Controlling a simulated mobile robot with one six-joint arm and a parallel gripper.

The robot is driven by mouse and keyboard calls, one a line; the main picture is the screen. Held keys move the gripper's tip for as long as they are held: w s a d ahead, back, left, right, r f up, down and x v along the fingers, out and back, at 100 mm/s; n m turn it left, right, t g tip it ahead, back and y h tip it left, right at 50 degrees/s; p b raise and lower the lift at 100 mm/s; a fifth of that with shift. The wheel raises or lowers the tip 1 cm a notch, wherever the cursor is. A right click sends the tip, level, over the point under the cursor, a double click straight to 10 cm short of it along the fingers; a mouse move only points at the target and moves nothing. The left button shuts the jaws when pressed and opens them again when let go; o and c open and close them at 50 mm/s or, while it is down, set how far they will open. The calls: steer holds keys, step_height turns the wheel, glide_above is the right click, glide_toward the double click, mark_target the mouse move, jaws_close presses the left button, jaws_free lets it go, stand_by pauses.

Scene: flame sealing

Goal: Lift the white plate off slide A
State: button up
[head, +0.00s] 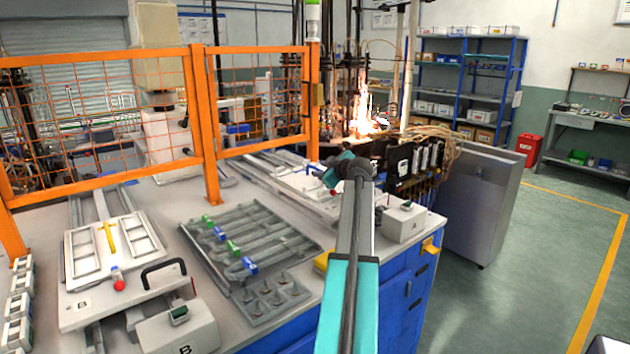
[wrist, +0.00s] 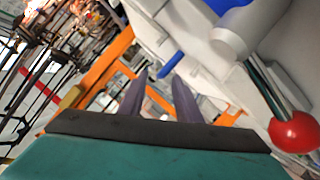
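Slide A runs along the far right of the white bench, with a box marked A (head: 404,223) at its near end. The white plate (head: 296,178) lies on the slide and is partly hidden behind my arm in the head view. My gripper (wrist: 162,82) shows two dark fingers, apart, with nothing held between them. In the head view its teal body is above the plate's right part, and the fingertips cannot be made out. A red ball knob (wrist: 295,132) on a dark rod is close on the right in the wrist view, beside white parts.
An orange mesh fence (head: 205,130) stands along the back of the bench. Slide B, with its own white plate (head: 78,318), is at the left. A grey rack (head: 245,240) lies between the slides. Flames (head: 362,115) burn behind slide A. Open floor lies to the right.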

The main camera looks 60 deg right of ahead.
mark_target(317, 169)
steer(key=shift+w, duration=0.1)
steer(key=p+x, duration=0.1)
steer(key=x, duration=0.2)
steer(key=shift+w+d+p, duration=0.15)
steer(key=shift+w+p, duration=0.1)
steer(key=shift+p, duration=0.05)
steer(key=shift+x, duration=0.8)
steer(key=shift+f, duration=0.1)
jaws_close()
